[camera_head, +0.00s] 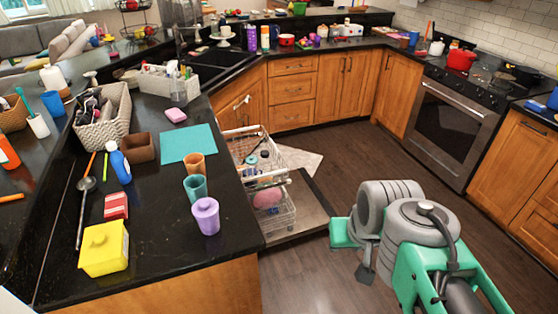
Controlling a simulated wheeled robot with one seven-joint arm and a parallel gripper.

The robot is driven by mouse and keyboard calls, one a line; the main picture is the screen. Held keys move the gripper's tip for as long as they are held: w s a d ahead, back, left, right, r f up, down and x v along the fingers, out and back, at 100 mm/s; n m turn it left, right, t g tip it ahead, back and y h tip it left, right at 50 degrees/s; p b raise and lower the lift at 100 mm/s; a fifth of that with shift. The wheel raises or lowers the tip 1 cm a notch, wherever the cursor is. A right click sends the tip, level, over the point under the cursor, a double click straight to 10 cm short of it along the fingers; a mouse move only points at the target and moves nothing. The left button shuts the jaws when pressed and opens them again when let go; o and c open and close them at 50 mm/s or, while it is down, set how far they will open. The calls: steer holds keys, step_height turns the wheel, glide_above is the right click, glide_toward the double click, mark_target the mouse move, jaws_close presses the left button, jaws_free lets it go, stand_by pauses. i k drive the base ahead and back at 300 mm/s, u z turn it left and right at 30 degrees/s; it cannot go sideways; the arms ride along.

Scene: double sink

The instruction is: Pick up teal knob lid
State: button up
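I cannot make out a separate teal lid with a knob. A teal cup-shaped vessel (195,188) stands on the near black counter, and its top looks open. My green and grey arm is at the lower right, over the floor and well apart from the counter. Its end, my gripper (366,268), is small and partly hidden by the arm links, so its opening does not show.
An orange cup (194,166), a yellow box (103,250), a brown box (139,148) and a wicker basket (103,125) crowd the counter. A pulled-out wire rack (272,211) stands beside the counter. Floor (335,160) is open between the rack and the oven (447,118).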

mark_target(250, 159)
steer(key=z, duration=0.3)
steer(key=i, duration=2.1)
steer(key=u, duration=0.9)
steer(key=i, duration=0.55)
steer(key=u, duration=0.4)
